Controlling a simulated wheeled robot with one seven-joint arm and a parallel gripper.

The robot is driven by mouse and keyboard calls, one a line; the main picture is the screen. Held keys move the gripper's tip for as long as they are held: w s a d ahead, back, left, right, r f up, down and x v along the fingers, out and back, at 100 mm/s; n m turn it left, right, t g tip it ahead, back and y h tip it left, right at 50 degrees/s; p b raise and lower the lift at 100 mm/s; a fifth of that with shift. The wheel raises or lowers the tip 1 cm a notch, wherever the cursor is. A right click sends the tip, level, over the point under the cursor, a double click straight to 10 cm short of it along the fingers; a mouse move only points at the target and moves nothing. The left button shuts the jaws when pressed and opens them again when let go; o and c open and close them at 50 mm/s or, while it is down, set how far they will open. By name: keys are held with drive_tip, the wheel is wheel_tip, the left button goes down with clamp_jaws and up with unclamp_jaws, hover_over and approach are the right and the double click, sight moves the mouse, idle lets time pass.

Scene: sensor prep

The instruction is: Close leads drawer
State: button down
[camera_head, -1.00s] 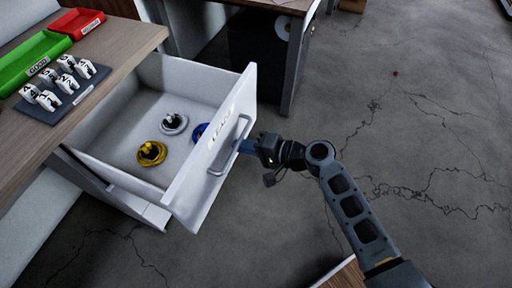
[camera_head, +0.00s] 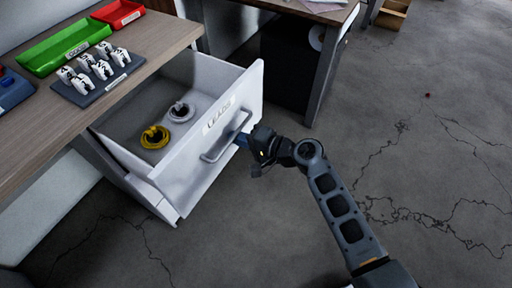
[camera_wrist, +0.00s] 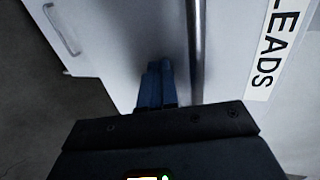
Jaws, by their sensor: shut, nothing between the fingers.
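The white leads drawer (camera_head: 215,140) is pulled out from under the wooden worktop, with a "LEADS" label and a bar handle (camera_head: 226,138) on its front. Inside the drawer lie a yellow lead coil (camera_head: 154,137) and a white one (camera_head: 181,112). My gripper (camera_head: 241,140) is shut and empty, its blue fingers at the drawer front beside the handle. In the wrist view the blue fingers (camera_wrist: 156,86) point at the white front (camera_wrist: 115,45), next to the metal handle bar (camera_wrist: 196,50). I cannot tell whether the tips touch the front.
On the worktop (camera_head: 150,40) are a green tray (camera_head: 65,47), a red tray (camera_head: 117,13), a blue tray (camera_head: 12,90) and a dark rack (camera_head: 98,82) of white labelled pieces. A desk (camera_head: 328,75) stands behind the drawer.

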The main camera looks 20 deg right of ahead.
drive_tip(key=w+a+b, duration=0.2)
drive_tip(key=w+a, duration=0.2)
drive_tip(key=w, duration=0.2)
drive_tip(key=w+a+b, duration=0.3)
drive_tip(key=w+a, duration=0.1)
drive_tip(key=w, duration=0.2)
drive_tip(key=w+a+b, duration=0.3)
drive_tip(key=w+a, duration=0.2)
drive_tip(key=w, duration=0.1)
drive_tip(key=shift+f, duration=0.15)
drive_tip(key=shift+w+a+b, duration=0.3)
drive_tip(key=shift+w+a, duration=0.05)
drive_tip(key=shift+w, duration=0.1)
drive_tip(key=shift+w+a+r, duration=0.1)
drive_tip(key=shift+r, duration=0.25)
